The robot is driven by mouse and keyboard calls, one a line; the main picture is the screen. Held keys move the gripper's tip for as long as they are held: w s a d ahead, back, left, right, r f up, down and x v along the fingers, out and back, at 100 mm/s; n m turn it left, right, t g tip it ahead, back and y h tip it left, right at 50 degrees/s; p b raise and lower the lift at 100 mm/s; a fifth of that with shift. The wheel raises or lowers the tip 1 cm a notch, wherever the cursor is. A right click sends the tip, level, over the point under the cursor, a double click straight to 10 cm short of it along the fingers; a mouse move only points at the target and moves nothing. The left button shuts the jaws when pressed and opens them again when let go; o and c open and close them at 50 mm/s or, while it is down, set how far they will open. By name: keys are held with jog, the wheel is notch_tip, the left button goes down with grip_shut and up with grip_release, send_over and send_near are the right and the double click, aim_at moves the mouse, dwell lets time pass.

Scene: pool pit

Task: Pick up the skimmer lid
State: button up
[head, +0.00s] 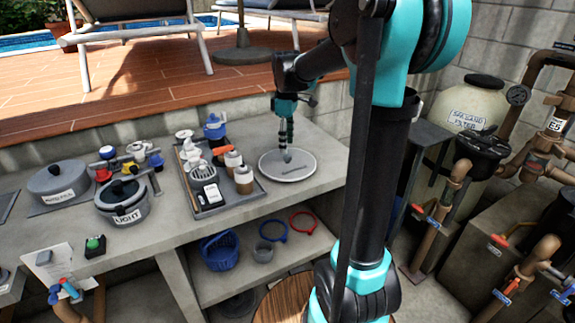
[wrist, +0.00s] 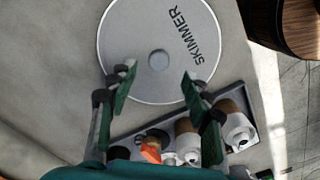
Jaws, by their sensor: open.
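The skimmer lid (head: 274,168) is a round, flat grey disc lying on the concrete counter, right of the tray in the head view. In the wrist view the lid (wrist: 140,80) fills the upper middle, with "SKIMMER" lettering and a small round knob or recess (wrist: 158,60) at its centre. My gripper (head: 287,156) is over the lid in the head view. In the wrist view my gripper (wrist: 158,80) is open and empty, with its fingers apart on either side of the lid's near part. I cannot tell whether the fingertips touch the lid.
A grey tray (head: 228,207) with bottles and fittings stands left of the lid; it also shows below the lid in the wrist view (wrist: 243,100). Grey pots (head: 122,204) stand further left. A shelf (head: 215,288) below holds a blue basket (head: 219,252). Bare counter (head: 321,137) lies right of the lid.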

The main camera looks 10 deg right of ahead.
aim_at(287, 155)
jog(key=shift+d+f, duration=0.15)
jog(key=shift+f, duration=2.6)
grip_shut()
